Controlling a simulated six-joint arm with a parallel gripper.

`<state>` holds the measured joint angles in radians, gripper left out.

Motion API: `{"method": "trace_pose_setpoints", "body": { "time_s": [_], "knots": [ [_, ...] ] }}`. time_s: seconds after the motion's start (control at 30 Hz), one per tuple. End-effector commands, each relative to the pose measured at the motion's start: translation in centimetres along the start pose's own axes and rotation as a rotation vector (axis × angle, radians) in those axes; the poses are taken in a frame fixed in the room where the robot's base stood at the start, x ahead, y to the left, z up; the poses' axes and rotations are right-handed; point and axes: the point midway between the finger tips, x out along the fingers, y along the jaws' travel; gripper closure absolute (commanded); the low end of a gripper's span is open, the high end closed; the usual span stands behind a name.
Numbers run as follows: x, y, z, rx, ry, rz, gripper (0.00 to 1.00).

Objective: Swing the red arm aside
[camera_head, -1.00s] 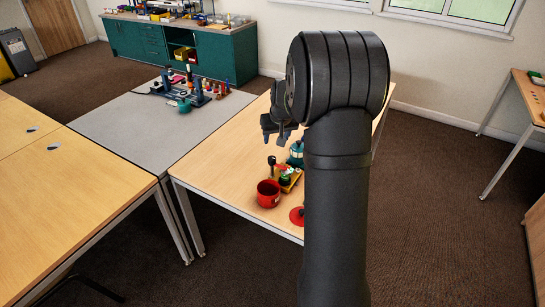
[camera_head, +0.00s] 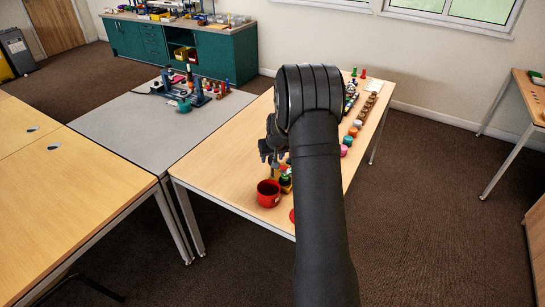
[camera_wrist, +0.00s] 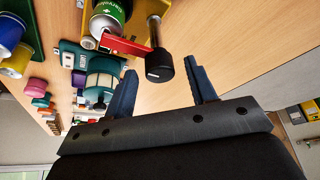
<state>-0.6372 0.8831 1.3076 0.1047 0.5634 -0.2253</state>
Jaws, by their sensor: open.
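In the wrist view, the red arm (camera_wrist: 122,45) lies across the front of a green can (camera_wrist: 108,18) on a yellow holder (camera_wrist: 140,22). A black post with a dark round knob (camera_wrist: 159,66) stands at the red arm's end. My gripper (camera_wrist: 164,72) is open and empty, one blue finger to each side of the knob in the picture. The knob appears just ahead of the fingertips; I cannot tell how near it is. In the head view, my gripper (camera_head: 270,155) is low over the table by the small yellow device (camera_head: 286,184), mostly hidden behind my arm.
A red pot (camera_head: 269,193) stands near the table's front edge. A teal device (camera_wrist: 98,75) stands beside the holder in the wrist view. Several coloured pieces (camera_head: 349,140) line the table's right side. The table's left part (camera_head: 215,170) is clear.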

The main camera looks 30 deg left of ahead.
Motion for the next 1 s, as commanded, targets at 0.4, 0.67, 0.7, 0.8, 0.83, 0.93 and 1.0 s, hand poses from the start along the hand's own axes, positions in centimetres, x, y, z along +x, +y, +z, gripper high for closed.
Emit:
{"method": "trace_pose_setpoints", "body": {
  "time_s": [0.4, 0.67, 0.7, 0.8, 0.83, 0.93, 1.0],
  "knots": [
    [-0.04, 0.02, -0.01, 0.000, 0.000, 0.000, 0.94],
    [-0.05, 0.07, 0.00, -0.014, 0.000, -0.006, 0.94],
    [-0.05, 0.09, 0.00, -0.023, -0.001, -0.009, 0.94],
    [-0.05, 0.15, 0.00, -0.055, -0.001, -0.024, 0.94],
    [-0.05, 0.17, 0.01, -0.068, -0.001, -0.029, 0.94],
    [-0.06, 0.22, -0.03, -0.123, 0.000, -0.052, 0.94],
    [-0.06, 0.23, -0.05, -0.172, 0.000, -0.073, 0.94]
  ]
}}
